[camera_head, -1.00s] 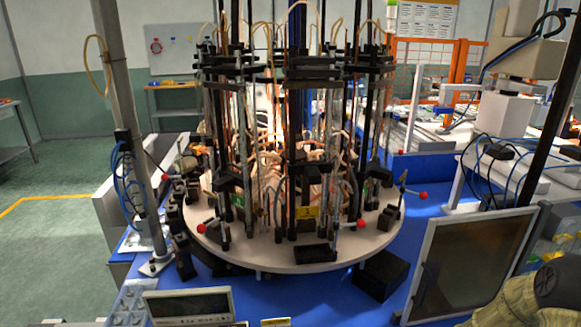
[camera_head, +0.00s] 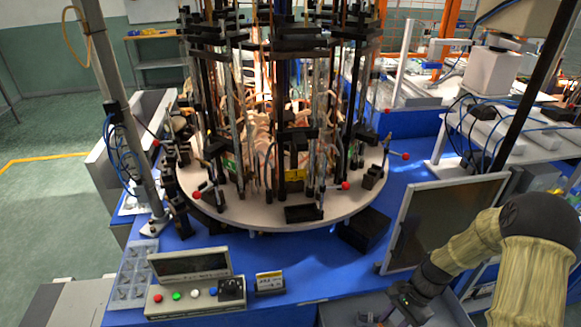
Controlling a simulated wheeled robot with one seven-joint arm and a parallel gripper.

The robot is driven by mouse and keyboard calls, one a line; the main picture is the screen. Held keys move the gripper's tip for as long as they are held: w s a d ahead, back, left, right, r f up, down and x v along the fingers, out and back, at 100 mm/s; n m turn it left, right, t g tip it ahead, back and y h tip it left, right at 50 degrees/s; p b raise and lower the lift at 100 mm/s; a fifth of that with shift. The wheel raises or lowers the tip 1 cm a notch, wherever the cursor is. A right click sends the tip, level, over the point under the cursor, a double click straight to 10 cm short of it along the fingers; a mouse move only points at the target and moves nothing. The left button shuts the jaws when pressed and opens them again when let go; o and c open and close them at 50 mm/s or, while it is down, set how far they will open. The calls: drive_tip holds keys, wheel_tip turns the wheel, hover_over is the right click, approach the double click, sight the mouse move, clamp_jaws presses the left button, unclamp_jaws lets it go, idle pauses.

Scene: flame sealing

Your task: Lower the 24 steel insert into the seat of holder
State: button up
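My arm comes in at the lower right, and my gripper (camera_head: 404,304) is low over the front of the blue bench, beside the dark framed panel. Its fingertips are too small and dark to tell whether they are open or shut, or whether they hold anything. I cannot make out a steel insert there. The round white turntable (camera_head: 240,216) carries several black upright fixtures. A low black block (camera_head: 304,213) sits at its front rim. I cannot tell which fixture is the holder, and no seat is clearly visible.
A control box (camera_head: 195,298) with coloured buttons and a small sign (camera_head: 269,282) stand at the front. A tray of small parts (camera_head: 132,274) lies at left. A framed panel (camera_head: 440,222) stands right of the turntable. Red-knobbed levers (camera_head: 346,186) stick out around the rim.

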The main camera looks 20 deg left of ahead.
drive_tip(key=w+d+r+n+h+p, duration=0.1)
drive_tip(key=w+d+r+n+p, duration=0.1)
drive_tip(key=d+r+n+p, duration=0.2)
drive_tip(key=w+d+r+n+g+h+p, duration=0.1)
drive_tip(key=d+r+n+p, duration=0.3)
drive_tip(key=r+p, duration=0.7)
drive_tip(key=w+h+p, duration=0.1)
drive_tip(key=p, duration=0.2)
drive_tip(key=shift+w+d, duration=0.3)
drive_tip(key=shift+w, duration=0.05)
